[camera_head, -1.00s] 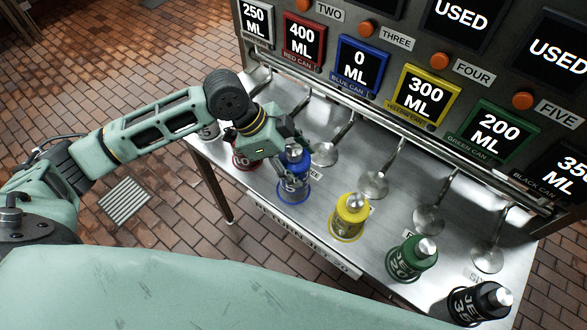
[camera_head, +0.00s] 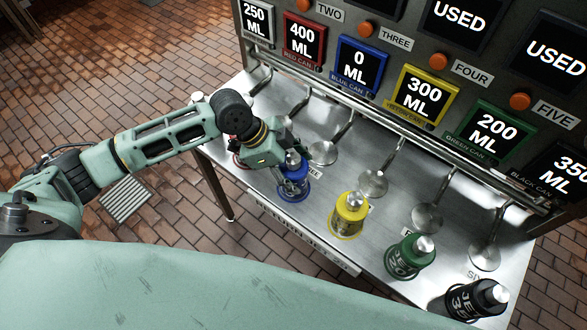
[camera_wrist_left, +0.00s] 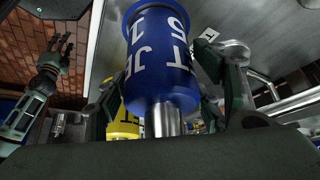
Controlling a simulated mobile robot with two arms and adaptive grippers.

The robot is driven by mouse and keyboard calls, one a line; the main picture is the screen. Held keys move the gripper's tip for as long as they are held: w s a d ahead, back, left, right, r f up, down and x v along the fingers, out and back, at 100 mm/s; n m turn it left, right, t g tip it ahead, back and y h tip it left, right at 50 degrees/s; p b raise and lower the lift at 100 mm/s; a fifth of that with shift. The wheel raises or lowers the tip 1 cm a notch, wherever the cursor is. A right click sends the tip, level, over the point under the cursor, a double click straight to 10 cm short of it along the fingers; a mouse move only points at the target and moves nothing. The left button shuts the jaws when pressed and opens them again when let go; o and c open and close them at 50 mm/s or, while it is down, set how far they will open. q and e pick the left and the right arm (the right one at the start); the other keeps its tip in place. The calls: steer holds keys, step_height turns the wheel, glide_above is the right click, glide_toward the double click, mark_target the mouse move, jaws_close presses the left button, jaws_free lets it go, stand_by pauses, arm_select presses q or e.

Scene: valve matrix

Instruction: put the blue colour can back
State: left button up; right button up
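The blue can (camera_head: 293,181) stands upright at its blue ring on the metal table, under the blue panel that reads 0 ML. My left gripper (camera_head: 284,152) is at the can's upper part. In the left wrist view the blue can (camera_wrist_left: 160,60) with its silver cap is between the left gripper's two fingers (camera_wrist_left: 170,95). The fingers are apart, with a visible gap at the can's right side. What looks like my right gripper (camera_wrist_left: 53,52) shows at the left of the wrist view, its fingers spread and empty.
To the right stand a yellow can (camera_head: 349,214), a green can (camera_head: 410,258) and a black can (camera_head: 474,300). The red can's place is mostly hidden behind my arm. The dispenser panel (camera_head: 447,52) rises behind the table.

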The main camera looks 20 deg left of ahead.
arm_select(q)
steer(key=shift+o, duration=0.9)
steer(key=shift+a+r, duration=0.1)
steer(key=shift+r, duration=0.2)
steer(key=b+v, duration=0.1)
steer(key=v, duration=1)
steer(key=shift+r, duration=0.3)
steer(key=shift+a, duration=0.15)
